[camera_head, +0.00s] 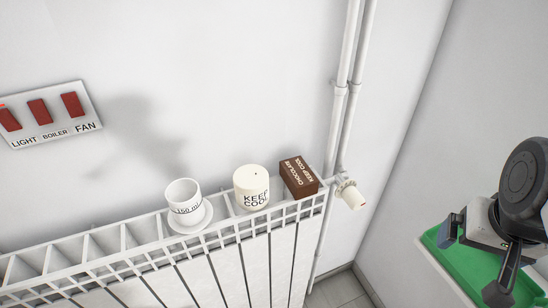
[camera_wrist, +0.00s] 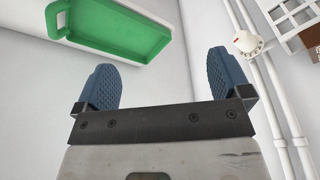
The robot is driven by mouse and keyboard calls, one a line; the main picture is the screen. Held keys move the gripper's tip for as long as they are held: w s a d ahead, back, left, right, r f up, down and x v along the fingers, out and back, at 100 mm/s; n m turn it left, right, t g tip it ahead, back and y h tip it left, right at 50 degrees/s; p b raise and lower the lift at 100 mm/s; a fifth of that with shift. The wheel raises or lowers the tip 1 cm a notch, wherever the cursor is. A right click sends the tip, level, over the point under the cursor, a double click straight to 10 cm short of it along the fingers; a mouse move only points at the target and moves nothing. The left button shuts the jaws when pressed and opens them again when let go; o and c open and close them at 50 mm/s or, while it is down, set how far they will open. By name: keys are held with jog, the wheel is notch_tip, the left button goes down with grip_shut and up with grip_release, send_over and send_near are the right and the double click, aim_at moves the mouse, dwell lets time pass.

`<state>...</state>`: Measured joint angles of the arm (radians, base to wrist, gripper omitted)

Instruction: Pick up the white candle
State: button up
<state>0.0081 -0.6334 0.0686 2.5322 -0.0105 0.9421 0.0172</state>
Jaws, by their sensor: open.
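The white candle (camera_head: 251,187) is a short cream cylinder with a wick dot on top and "KEEP COOL" on its side. It stands upright on the radiator top, between a white cup and a brown box. In the wrist view my gripper (camera_wrist: 165,82) has its two blue pads wide apart with nothing between them. The candle does not show in the wrist view. In the head view my dark arm is at the far right, by the green tray, well away from the candle.
The white cup (camera_head: 183,196), marked "150 ml", stands on a saucer (camera_head: 191,224) left of the candle. The brown chocolate box (camera_head: 299,178) is close on its right. The radiator (camera_head: 140,262) has an open slatted top. Pipes (camera_head: 344,95), a valve (camera_head: 351,195) and a green tray (camera_head: 440,240) lie rightward.

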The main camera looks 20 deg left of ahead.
jog(key=m+g+y, duration=0.3)
jog(key=m+y, duration=0.9)
jog(key=m, duration=0.6)
send_near(253, 177)
jog(key=x, duration=0.3)
jog(key=shift+d+f, duration=0.2)
jog(key=shift+f, duration=0.05)
jog(key=shift+a, duration=0.1)
jog(key=shift+x, duration=1.2)
jog(key=shift+r+x, duration=0.1)
jog(key=shift+x, duration=1.2)
jog(key=shift+r+x, duration=0.15)
jog(key=shift+x, duration=1.15)
jog(key=shift+a, duration=0.15)
jog(key=shift+c, duration=0.2)
jog(key=c, duration=0.9)
